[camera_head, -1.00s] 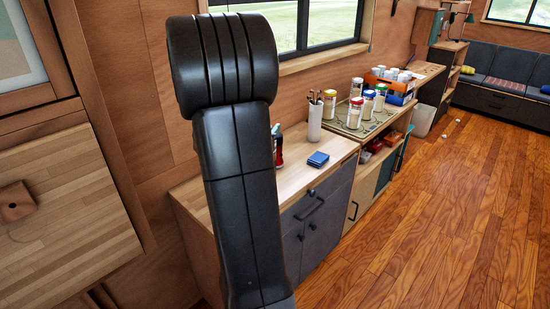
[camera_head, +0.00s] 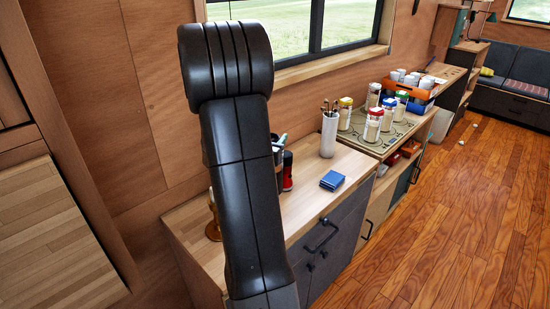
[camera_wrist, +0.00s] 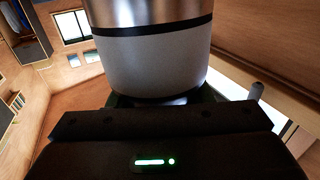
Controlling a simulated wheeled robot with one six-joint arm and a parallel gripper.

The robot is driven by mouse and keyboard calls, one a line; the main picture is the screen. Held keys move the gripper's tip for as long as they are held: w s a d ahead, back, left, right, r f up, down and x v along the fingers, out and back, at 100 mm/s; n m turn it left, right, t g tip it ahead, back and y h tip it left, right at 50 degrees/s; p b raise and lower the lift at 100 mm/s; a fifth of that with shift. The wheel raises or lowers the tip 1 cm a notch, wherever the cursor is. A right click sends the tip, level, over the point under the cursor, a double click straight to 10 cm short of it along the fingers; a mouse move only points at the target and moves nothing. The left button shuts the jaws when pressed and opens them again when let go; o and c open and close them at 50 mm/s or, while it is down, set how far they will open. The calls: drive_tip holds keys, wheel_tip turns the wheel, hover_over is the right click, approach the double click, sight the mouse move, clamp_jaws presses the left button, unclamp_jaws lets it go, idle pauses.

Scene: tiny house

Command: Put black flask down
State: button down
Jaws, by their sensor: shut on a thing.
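In the wrist view a large cylinder (camera_wrist: 150,62) fills the top middle, right against my gripper (camera_wrist: 158,101). It has a pale grey body, black bands and a shiny metallic part above; I take it to be the flask, though its body looks grey rather than black here. My gripper is shut on it, and the fingertips are mostly hidden behind the dark gripper body. In the head view my arm stands in front of the counter, and neither my gripper nor the held flask can be made out.
A wooden counter (camera_head: 301,207) holds a blue box (camera_head: 332,180), a white utensil cup (camera_head: 329,136), a red and black container (camera_head: 287,171) and a golden object (camera_head: 213,229). Several jars stand on the stovetop (camera_head: 358,142) beyond. Bare counter shows around the blue box. The wooden floor (camera_head: 450,220) is open.

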drive_tip(key=shift+f, duration=2.35)
drive_tip(key=shift+f, duration=0.15)
drive_tip(key=c, duration=1.1)
unclamp_jaws()
drive_tip(key=shift+b, duration=0.3)
drive_tip(key=o, duration=0.4)
